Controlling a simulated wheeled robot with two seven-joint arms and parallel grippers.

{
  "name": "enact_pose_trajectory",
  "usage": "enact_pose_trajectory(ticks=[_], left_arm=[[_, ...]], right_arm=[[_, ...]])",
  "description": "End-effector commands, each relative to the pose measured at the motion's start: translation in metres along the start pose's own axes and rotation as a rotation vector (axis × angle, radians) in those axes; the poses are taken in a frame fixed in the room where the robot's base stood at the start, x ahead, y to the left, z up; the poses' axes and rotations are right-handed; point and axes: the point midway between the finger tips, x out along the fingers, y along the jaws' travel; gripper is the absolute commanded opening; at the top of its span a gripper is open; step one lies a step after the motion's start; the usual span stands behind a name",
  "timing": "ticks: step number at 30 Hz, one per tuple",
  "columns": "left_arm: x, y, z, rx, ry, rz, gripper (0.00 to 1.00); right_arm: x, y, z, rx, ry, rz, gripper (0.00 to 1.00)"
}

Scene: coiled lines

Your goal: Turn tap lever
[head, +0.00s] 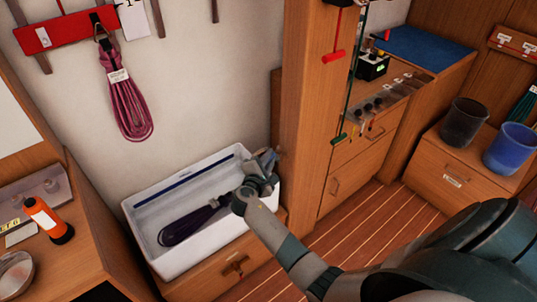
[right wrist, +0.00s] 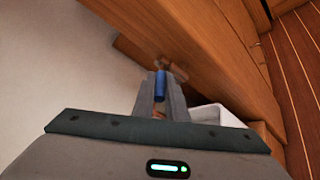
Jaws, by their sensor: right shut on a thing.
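My right gripper (head: 266,161) is above the right end of the white trough (head: 185,263) in the head view, close to the wooden post. In the right wrist view my right gripper (right wrist: 161,78) is shut on a small blue piece, which looks like the tap lever (right wrist: 160,88). A brownish metal part (right wrist: 168,66), apparently of the tap, shows just beyond the fingertips against the wood. The gripper hides most of the tap in the head view. My left gripper is not in view.
A dark purple coiled line (head: 184,227) lies in the trough. A pink-purple coil (head: 126,103) hangs from a red wall rack (head: 65,32). A wooden post (head: 303,100) stands right of the trough. Two bins (head: 510,147) stand at right.

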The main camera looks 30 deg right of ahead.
Motion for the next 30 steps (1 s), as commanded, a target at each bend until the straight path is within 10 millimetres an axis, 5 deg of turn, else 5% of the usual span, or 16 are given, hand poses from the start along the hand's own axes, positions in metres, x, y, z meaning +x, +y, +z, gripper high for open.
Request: enact_pose_trajectory(ticks=[8, 9, 11, 23, 30], left_arm=[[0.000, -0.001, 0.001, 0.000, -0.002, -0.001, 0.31], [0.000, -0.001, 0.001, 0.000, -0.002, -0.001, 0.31], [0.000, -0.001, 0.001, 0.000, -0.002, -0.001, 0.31], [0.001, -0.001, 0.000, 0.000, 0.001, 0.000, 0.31], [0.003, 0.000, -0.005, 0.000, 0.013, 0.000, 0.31]], right_arm=[[0.001, 0.000, 0.001, 0.001, 0.000, 0.002, 0.00], [0.001, 0.000, 0.001, 0.001, 0.000, 0.002, 0.19], [0.001, 0.000, 0.001, 0.001, 0.000, 0.002, 0.31], [-0.003, 0.000, 0.000, 0.001, 0.001, 0.001, 0.31], [-0.023, -0.001, -0.001, 0.002, 0.003, 0.001, 0.31]])
